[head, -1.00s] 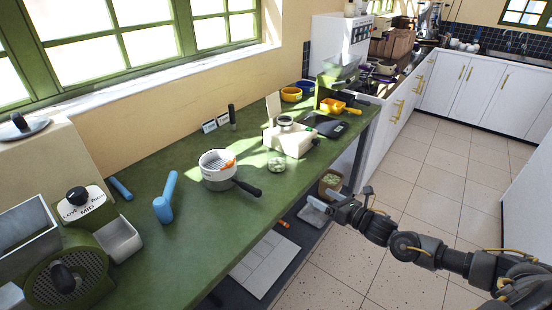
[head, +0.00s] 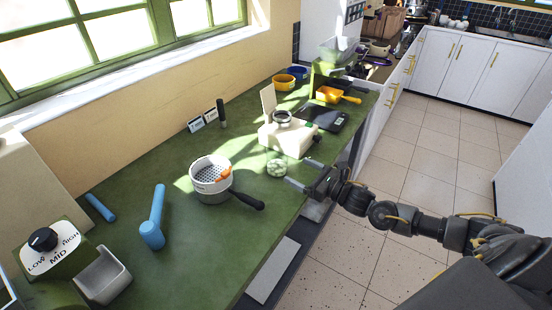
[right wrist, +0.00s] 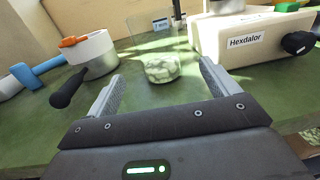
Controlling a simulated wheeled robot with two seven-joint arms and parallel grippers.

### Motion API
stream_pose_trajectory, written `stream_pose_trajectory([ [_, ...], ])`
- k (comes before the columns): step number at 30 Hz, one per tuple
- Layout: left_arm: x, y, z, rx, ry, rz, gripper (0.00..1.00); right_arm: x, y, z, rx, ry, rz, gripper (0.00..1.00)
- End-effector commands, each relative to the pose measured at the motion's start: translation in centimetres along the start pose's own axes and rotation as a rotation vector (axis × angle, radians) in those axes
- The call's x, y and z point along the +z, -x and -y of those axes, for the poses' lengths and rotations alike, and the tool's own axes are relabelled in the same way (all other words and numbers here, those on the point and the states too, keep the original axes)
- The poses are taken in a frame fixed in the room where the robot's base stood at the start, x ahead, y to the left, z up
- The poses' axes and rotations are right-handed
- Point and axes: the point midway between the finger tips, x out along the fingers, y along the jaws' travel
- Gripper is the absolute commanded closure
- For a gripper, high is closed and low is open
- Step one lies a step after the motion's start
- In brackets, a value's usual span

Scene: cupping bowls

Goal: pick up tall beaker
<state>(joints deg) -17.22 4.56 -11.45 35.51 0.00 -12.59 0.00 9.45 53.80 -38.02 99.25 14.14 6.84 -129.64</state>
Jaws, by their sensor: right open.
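A small clear glass vessel with pale green contents (head: 276,168) stands on the green counter. It is the most beaker-like thing I see, though it looks rather low. My right gripper (head: 302,174) is open at the counter's front edge, just right of the vessel and pointing at it. In the right wrist view the vessel (right wrist: 162,68) stands ahead, between the lines of the two spread fingers (right wrist: 158,88), with nothing between them. My left gripper is in neither current view.
A white pot with a strainer (head: 210,178) and dark handle stands left of the vessel. A cream device labelled Hexdalor (right wrist: 245,38) stands close on the right. Bare counter lies between.

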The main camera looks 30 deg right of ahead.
Motion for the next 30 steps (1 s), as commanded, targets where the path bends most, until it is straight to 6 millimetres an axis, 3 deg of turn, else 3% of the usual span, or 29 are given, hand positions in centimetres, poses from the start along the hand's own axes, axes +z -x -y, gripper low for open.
stream_pose_trajectory([
  [6,1.5,1.2,-0.2,0.003,0.0,0.023,0.49,0.4,-3.4,0.0,-0.002,-0.001,0.004,0.13],
  [17,-1.3,1.9,0.3,-0.003,-0.001,-0.015,0.49,0.5,-5.2,0.0,-0.003,-0.001,0.003,0.13],
  [24,-0.7,3.6,0.2,-0.001,-0.001,-0.007,0.49,0.4,-8.6,-0.2,-0.003,-0.001,0.003,0.13],
  [30,-0.4,3.6,0.1,-0.001,-0.001,-0.001,0.49,0.2,-9.5,-0.1,-0.003,0.0,0.001,0.13],
])
